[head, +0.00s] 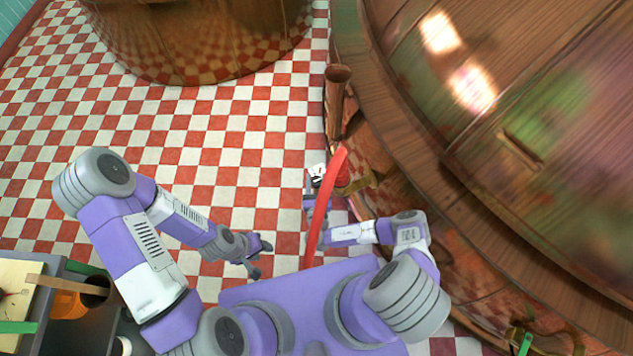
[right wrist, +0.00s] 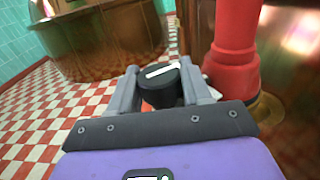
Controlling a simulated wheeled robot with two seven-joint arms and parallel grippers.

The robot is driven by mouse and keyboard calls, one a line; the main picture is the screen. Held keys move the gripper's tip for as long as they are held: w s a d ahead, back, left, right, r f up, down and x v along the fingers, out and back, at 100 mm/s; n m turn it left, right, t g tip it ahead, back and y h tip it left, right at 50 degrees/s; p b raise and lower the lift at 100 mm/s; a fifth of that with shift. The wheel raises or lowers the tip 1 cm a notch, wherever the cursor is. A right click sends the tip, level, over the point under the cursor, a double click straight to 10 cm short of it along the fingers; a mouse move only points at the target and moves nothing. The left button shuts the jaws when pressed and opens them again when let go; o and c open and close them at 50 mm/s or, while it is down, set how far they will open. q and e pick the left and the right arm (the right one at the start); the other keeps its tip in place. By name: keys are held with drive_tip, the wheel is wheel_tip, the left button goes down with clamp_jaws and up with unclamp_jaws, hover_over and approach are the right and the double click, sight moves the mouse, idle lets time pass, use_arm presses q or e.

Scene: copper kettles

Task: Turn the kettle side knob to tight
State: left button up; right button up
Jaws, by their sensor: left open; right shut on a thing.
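The big copper kettle (head: 490,110) fills the right of the head view. A black knob (right wrist: 168,84) with a white pointer bar shows in the right wrist view, between the two grey fingers of my right gripper (right wrist: 160,90). The gripper is shut on it. The fingers hide the knob's sides. In the head view my right gripper (head: 317,190) is at the kettle's lower side, partly beside a red hose (head: 328,200). My left gripper (head: 258,258) is open and empty over the floor, left of the hose.
The red hose with its thick collar (right wrist: 234,65) stands close right of my right gripper. A copper spout (head: 336,100) sticks out further along the kettle. Another copper vessel (head: 200,40) stands at the back. A cart (head: 75,330) with items is at lower left. Checkered floor between is clear.

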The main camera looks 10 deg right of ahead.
sight(317, 187)
idle(0.4)
drive_tip(key=o, duration=1)
drive_tip(key=shift+c, duration=0.2)
drive_tip(key=v, duration=0.7)
drive_tip(key=shift+s, duration=0.3)
